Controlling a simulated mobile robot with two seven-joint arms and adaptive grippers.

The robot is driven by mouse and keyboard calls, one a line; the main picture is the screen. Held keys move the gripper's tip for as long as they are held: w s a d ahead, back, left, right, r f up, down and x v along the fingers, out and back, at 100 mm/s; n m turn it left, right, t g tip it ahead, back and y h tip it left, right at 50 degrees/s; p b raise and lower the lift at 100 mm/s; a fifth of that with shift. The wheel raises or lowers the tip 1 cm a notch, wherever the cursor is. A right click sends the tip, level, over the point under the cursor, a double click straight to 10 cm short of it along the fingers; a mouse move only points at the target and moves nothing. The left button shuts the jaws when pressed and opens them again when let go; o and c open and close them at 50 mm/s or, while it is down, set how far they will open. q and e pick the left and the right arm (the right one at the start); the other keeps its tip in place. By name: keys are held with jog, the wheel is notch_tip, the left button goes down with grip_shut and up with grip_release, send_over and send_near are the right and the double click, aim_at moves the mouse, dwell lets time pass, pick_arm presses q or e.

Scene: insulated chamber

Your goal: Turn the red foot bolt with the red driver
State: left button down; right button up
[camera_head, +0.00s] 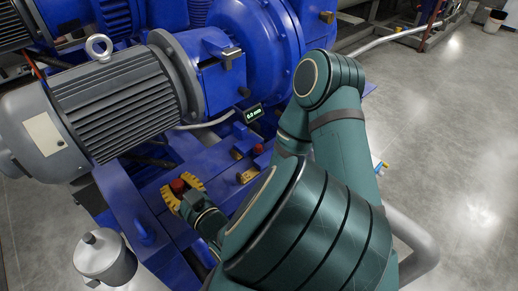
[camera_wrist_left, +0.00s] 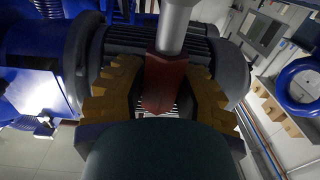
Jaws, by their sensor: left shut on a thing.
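My left gripper (camera_head: 183,192) has yellow fingers and is low beside the blue base frame, in front of the grey motor. It is shut on the red driver; the driver's red end (camera_head: 178,186) shows between the fingers. In the left wrist view the fingers of my left gripper (camera_wrist_left: 157,95) flank the driver's red handle (camera_wrist_left: 163,82), and a silver shaft runs up from it. A small red piece (camera_head: 258,149), which may be the red foot bolt, sits on the blue frame right of the gripper. The driver's working tip is not clear. My right gripper is not seen.
The grey ribbed motor (camera_head: 115,100) stands behind the gripper, coupled to a blue pump housing (camera_head: 258,50). A small display (camera_head: 254,113) reads 0.0 mm. A grey lidded canister (camera_head: 104,258) stands at lower left. My green arm links cover the lower middle. Open floor lies to the right.

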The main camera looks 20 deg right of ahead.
pick_arm(q)
jog(key=shift+r, duration=0.15)
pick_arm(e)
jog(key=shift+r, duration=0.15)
pick_arm(q)
jog(key=shift+r+p, duration=2.1)
jog(key=shift+r, duration=0.35)
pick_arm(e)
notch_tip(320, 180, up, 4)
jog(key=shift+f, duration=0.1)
pick_arm(q)
jog(key=shift+f, duration=0.1)
